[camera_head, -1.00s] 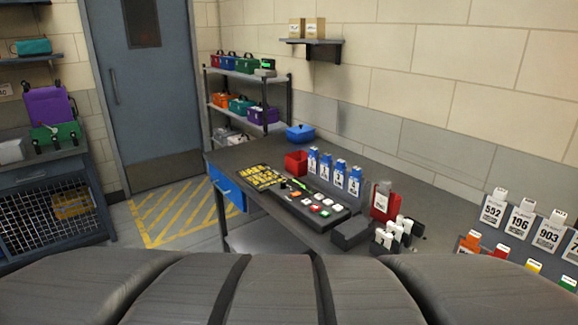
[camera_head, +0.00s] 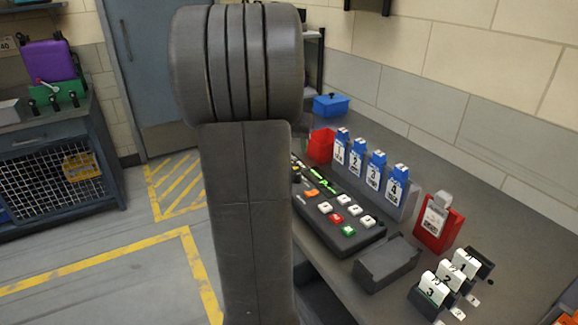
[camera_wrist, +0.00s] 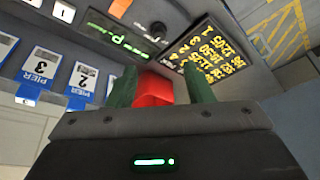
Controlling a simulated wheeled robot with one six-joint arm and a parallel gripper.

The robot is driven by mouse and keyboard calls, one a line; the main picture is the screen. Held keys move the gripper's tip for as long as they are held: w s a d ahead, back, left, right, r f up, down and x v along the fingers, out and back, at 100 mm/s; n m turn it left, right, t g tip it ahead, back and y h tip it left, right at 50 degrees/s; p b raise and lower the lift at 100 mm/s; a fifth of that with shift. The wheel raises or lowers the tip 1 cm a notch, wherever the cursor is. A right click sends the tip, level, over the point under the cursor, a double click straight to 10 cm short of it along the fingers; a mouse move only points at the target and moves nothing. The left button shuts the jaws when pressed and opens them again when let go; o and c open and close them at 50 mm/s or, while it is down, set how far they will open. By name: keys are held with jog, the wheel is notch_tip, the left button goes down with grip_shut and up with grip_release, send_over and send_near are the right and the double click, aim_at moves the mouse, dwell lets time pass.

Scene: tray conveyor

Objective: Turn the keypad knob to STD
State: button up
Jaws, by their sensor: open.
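The keypad (camera_head: 335,222) is a dark panel on the bench in the head view, with orange, white, red and green buttons and a green lit strip. Its left end is hidden behind my arm. In the wrist view, the keypad's green display (camera_wrist: 122,38) shows, and a dark round knob (camera_wrist: 158,30) sits beside it. The knob's setting is too small to read. My gripper (camera_wrist: 159,75) is open in the wrist view, with its two green fingers apart and the knob beyond their tips. Nothing is visibly held. The head view hides my gripper behind my arm.
A red bin (camera_head: 320,146) stands behind the keypad; red also shows between my fingers (camera_wrist: 153,88). Blue numbered pier tags (camera_head: 375,172) line the keypad's far side. A dark block (camera_head: 385,262) and red tag holder (camera_head: 438,225) stand right. A yellow-numbered board (camera_wrist: 208,58) lies beside the knob.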

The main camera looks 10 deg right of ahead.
jog(key=x, duration=1.3)
jog(key=shift+f+b, duration=0.15)
jog(key=shift+b, duration=0.15)
jog(key=shift+c, duration=0.2)
jog(key=c, duration=0.9)
